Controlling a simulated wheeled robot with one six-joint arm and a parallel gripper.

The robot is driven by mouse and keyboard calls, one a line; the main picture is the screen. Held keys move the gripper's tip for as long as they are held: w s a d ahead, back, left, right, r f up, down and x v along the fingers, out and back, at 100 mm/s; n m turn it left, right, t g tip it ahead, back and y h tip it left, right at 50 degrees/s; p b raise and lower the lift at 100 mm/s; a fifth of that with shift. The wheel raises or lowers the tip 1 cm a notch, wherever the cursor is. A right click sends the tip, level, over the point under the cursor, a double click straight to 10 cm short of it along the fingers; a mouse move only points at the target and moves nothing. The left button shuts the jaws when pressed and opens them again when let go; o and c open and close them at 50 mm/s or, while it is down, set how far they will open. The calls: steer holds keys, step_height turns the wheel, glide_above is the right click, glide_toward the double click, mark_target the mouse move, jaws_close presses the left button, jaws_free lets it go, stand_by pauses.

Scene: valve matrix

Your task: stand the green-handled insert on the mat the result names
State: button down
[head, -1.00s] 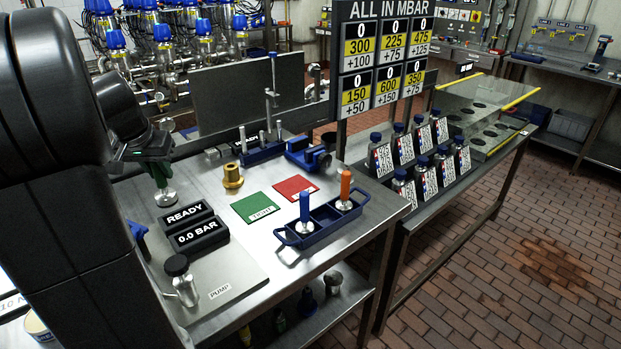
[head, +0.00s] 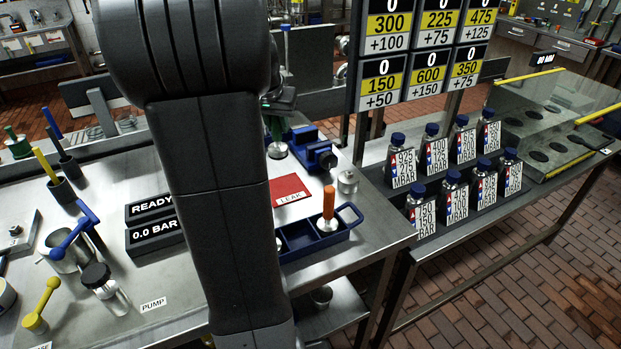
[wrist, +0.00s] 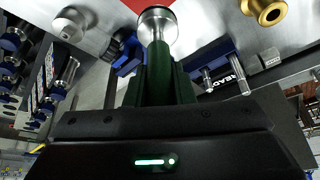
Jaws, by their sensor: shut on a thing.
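My gripper (head: 276,112) is shut on the green handle of the insert (head: 277,149), which hangs upright with its metal foot down. In the wrist view the green handle (wrist: 160,80) sits between the jaws, with its round metal end (wrist: 157,24) beyond them. The red mat (head: 289,187), labelled LEAK, lies on the bench just in front of and below the held insert in the head view. My arm hides the area left of it, and the green mat does not show. Two black displays read READY (head: 150,207) and 0.0 BAR (head: 154,236).
A blue tray (head: 350,216) holds an orange-handled insert (head: 328,210). A small metal cylinder (head: 347,181) stands right of the red mat. A blue vise (head: 318,152) is behind. Several labelled bottles (head: 454,200) stand on the right bench. A brass fitting (wrist: 266,9) shows in the wrist view.

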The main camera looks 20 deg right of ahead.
mark_target(282, 157)
steer(key=shift+d+f, duration=0.15)
steer(key=shift+d, duration=0.2)
step_height(282, 157, down, 10)
steer(key=shift+r, duration=0.2)
steer(key=shift+w+f, duration=0.1)
steer(key=shift+f, duration=0.05)
steer(key=c, duration=1.2)
jaws_free()
steer(key=shift+c, duration=0.2)
